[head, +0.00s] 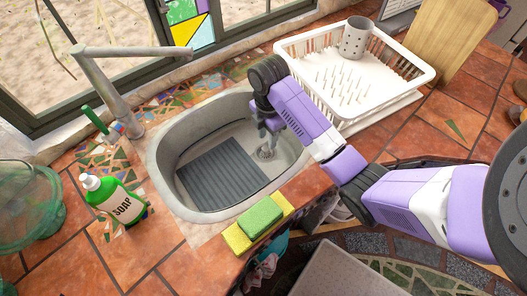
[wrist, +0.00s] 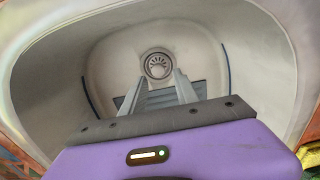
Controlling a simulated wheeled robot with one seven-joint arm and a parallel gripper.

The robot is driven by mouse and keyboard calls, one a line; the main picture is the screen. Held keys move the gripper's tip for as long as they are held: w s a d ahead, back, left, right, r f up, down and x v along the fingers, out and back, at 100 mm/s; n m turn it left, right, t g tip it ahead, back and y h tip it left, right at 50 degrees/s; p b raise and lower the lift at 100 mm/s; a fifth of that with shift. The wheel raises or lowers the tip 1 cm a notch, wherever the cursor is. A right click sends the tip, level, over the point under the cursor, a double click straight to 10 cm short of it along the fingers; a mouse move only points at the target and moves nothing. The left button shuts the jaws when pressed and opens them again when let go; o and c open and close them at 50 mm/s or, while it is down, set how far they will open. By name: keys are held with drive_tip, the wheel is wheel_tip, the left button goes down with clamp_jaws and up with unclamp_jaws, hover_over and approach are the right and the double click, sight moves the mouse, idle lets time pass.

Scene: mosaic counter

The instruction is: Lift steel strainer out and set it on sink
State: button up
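The steel strainer (head: 266,153) is a small round metal piece at the sink's drain. In the wrist view the strainer (wrist: 157,66) shows as a slotted disc in a round ring on the sink floor, just beyond my fingertips. The grey oval sink (head: 160,165) is set in the counter; its pale basin wall (wrist: 265,60) surrounds my gripper in the wrist view. My gripper (head: 268,132) reaches down into the sink over the drain. In the wrist view my gripper (wrist: 158,82) has its two fingers apart, with nothing held between them.
A dark ribbed mat (head: 222,172) lies in the sink. A faucet (head: 118,85) arches at the back left. A white dish rack (head: 430,77) with a grey cup (head: 355,38) stands right. A soap bottle (head: 115,200) and sponges (head: 260,217) stand near the rim.

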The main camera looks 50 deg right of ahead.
sight(266, 148)
drive_tip(key=f, duration=0.4)
drive_tip(key=f+p, duration=0.1)
drive_tip(key=f, duration=0.1)
drive_tip(key=shift+w+a+f, duration=0.1)
drive_tip(key=shift+w+f, duration=0.1)
drive_tip(key=shift+w, duration=0.05)
clamp_jaws()
